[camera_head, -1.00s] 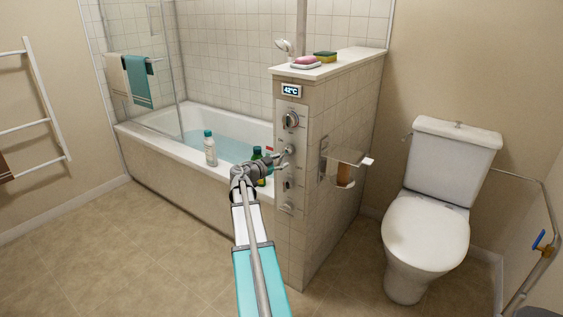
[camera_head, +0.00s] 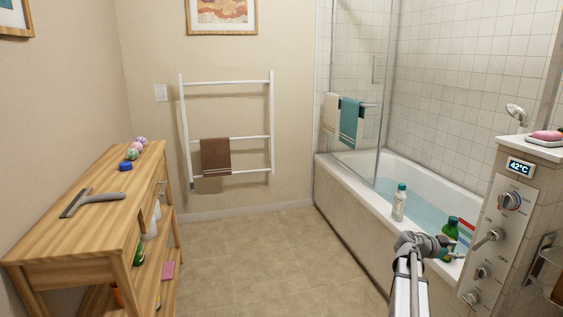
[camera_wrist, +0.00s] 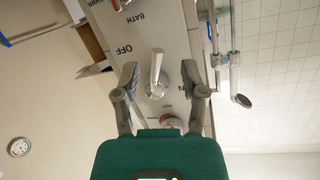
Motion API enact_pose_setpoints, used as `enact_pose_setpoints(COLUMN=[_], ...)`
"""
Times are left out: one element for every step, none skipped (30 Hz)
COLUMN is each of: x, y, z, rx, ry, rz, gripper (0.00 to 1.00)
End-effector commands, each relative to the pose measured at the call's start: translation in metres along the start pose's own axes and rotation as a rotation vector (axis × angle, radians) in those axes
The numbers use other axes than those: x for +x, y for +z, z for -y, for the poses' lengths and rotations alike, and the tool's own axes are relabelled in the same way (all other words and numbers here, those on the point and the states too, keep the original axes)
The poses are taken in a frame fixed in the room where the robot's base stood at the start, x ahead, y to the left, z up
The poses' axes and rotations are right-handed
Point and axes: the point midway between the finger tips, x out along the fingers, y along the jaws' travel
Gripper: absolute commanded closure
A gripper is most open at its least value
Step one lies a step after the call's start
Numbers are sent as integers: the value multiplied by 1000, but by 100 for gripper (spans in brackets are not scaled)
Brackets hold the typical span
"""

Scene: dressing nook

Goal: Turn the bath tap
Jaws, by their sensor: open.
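A chrome lever tap (camera_head: 488,238) is on the tiled control panel (camera_head: 508,262) at the right in the head view. In the wrist view the lever (camera_wrist: 156,70) stands out from the panel, with the words BATH and OFF printed beside it. My gripper (camera_head: 447,245) is in front of the panel, left of the lever. In the wrist view my gripper (camera_wrist: 160,76) is open, with one finger on each side of the lever. Clear gaps show between the fingers and the lever, so it is not gripped.
Another knob (camera_head: 511,201) is above the lever and smaller ones (camera_head: 484,272) are below. A white bottle (camera_head: 399,203) and a green bottle (camera_head: 450,231) stand on the rim of the filled bath (camera_head: 345,187). A wooden shelf unit (camera_head: 105,215) is at left. The floor (camera_head: 255,262) between is clear.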

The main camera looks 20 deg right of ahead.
Motion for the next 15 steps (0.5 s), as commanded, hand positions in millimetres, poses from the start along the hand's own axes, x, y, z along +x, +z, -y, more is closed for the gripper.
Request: enact_pose_setpoints(x=[-19,-29,-42,-53,-63,-77,-87,-98,-112,-123,-134,-149,-160,-171,-186], y=[12,19,29,36,43,53,60,67,77,84,90,100,106,113,122], z=[0,1,2,2,2,2,2,2,1,0,-1,-2,-3,-5,-7], rx=[-38,-64,-98,-126,-154,-193,-221,-251,-291,-322,-353,-395,-427,-460,-505], ry=[-7,-10,-13,-19,-22,-31,-37,-45,-56,-66,-76,-92,-104,-116,-136], rz=[40,65,99,125,152,187,213,241,276,302,329,364,391,417,452], gripper=[45,45,45,45,45,45,45,45,45,45,45,45,45,45,45])
